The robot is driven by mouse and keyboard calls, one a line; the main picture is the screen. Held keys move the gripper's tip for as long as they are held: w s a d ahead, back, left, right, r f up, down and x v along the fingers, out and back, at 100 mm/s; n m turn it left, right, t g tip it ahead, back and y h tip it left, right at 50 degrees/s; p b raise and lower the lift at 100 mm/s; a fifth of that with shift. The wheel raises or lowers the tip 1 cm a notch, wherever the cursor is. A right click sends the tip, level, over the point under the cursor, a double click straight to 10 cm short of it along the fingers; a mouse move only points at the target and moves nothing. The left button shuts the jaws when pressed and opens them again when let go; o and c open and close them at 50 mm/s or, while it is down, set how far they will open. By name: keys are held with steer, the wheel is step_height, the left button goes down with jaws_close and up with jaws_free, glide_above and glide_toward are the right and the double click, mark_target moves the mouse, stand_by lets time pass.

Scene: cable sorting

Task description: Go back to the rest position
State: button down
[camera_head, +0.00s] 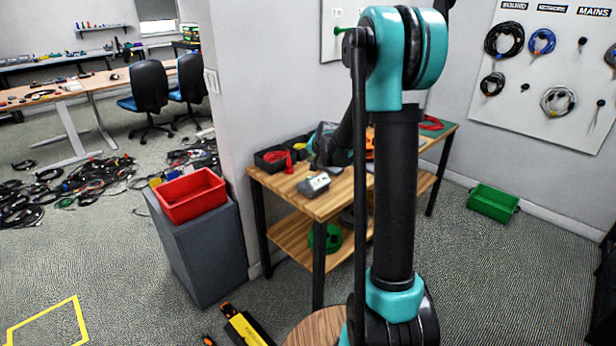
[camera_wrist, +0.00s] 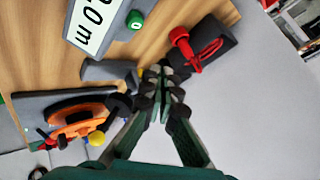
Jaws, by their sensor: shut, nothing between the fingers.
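My gripper shows in the wrist view (camera_wrist: 163,85), with its fingertips together and nothing between them. It is over the wooden workbench (camera_head: 268,184), which also shows in the wrist view (camera_wrist: 30,55). In the head view my arm stands upright in front of the bench and hides part of it, and the fingers cannot be made out there.
The bench holds a grey device with a label (camera_head: 314,184) and dark bins with a red item (camera_wrist: 183,42). An orange reel (camera_wrist: 80,118) shows in the wrist view. A red crate (camera_head: 192,196) sits on a grey cabinet (camera_head: 205,255). A green crate (camera_head: 493,203) lies on the floor.

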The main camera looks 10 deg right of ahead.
steer(key=s+d+f+n+g, duration=0.1)
steer(key=s+f+n, duration=0.1)
steer(key=s, duration=1.1)
steer(key=s+d+f+n+g+h, duration=0.1)
steer(key=s+f+n+g, duration=0.1)
steer(key=s, duration=1.2)
steer(key=s+d+f+n+g+h, duration=0.1)
steer(key=s+d+f+n, duration=0.1)
steer(key=s, duration=1.2)
steer(key=shift+f+n+g, duration=0.3)
steer(key=shift+f+g, duration=0.1)
steer(key=shift+f, duration=0.2)
steer(key=shift+w, duration=0.15)
